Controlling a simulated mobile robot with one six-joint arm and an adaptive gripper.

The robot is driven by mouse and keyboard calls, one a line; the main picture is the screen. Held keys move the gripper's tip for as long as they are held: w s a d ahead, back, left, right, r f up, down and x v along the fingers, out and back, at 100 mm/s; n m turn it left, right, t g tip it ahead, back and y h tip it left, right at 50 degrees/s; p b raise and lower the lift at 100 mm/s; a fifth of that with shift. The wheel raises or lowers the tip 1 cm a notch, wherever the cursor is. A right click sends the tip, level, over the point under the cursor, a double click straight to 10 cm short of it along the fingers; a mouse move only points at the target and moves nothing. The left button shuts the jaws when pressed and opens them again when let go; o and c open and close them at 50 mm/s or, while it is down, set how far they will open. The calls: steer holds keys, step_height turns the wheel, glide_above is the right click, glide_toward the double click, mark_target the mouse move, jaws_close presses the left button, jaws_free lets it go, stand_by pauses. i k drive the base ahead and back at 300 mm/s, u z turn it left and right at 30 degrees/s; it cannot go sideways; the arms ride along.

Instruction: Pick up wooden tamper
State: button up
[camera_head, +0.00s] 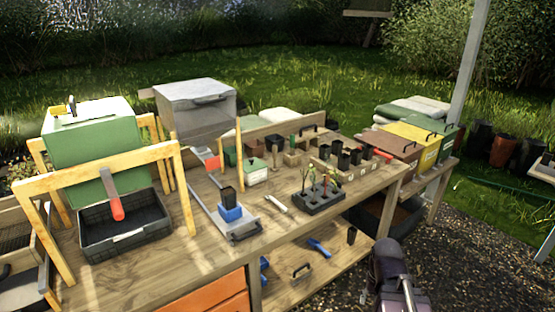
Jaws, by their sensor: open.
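I cannot pick out the wooden tamper with certainty. Among the small items at the back of the wooden bench (190,262), several small brown and dark upright shapes (277,146) stand close together, too small to tell apart. One of my arm's dark links (389,262) shows at the bottom right, in front of the bench's right end and over the gravel. My gripper's fingertips are not in view.
A black tray (125,240) stands by a wooden frame at left.

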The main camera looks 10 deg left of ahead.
mark_target(275, 169)
steer(key=u, duration=0.15)
steer(key=i, duration=1.25)
steer(key=u, duration=0.6)
